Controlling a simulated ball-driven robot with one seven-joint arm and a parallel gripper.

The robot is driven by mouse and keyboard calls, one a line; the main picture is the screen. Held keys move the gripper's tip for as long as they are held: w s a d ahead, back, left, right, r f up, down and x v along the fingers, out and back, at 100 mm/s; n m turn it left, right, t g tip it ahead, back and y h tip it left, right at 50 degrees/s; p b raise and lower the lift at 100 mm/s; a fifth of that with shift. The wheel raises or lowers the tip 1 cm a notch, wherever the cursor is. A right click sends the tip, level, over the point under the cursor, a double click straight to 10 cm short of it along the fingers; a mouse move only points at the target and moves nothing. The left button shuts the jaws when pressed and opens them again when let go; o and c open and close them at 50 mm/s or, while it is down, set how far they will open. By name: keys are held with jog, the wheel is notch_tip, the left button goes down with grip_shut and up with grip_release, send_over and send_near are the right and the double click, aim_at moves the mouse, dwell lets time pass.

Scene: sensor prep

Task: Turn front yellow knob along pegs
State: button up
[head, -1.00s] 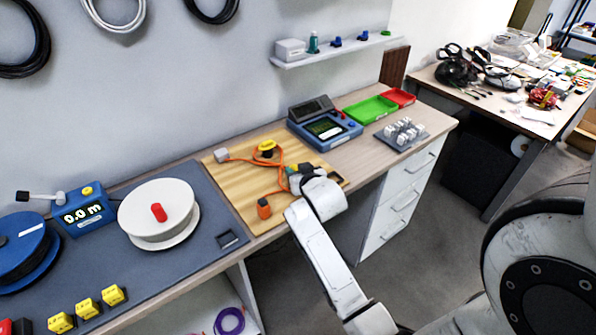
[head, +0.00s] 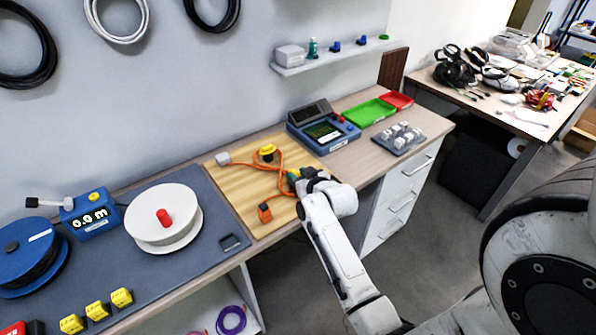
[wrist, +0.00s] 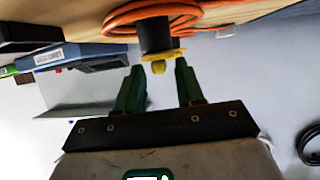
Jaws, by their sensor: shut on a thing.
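The front yellow knob (wrist: 158,67) shows in the wrist view on a dark post (wrist: 155,35), with an orange cable (wrist: 185,15) coiled around the post. My gripper (wrist: 160,75) has one green finger on each side of the knob and is shut on it. In the head view my gripper (head: 293,175) is over the right part of the wooden board (head: 232,183) and hides the front knob. A second yellow knob (head: 267,149) stands farther back on the board, with the orange cable (head: 284,160) looping near it.
An orange block (head: 265,213) and a white block (head: 223,158) sit at the cable's ends. A white spool (head: 180,220) is at the left. A grey pad with white pieces (head: 400,137) lies at the right.

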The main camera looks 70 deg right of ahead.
jog(key=shift+s+d+f+n+t+y+b, duration=0.15)
jog(key=shift+f+n+t+y+b, duration=0.2)
jog(key=shift+n+y+b, duration=0.25)
jog(key=shift+r, duration=0.15)
jog(key=o, duration=0.7)
jog(key=shift+c, duration=0.2)
jog(key=shift+r, duration=0.1)
jog(key=b+v, duration=0.2)
jog(key=v, duration=0.8)
jog(key=shift+s, duration=0.45)
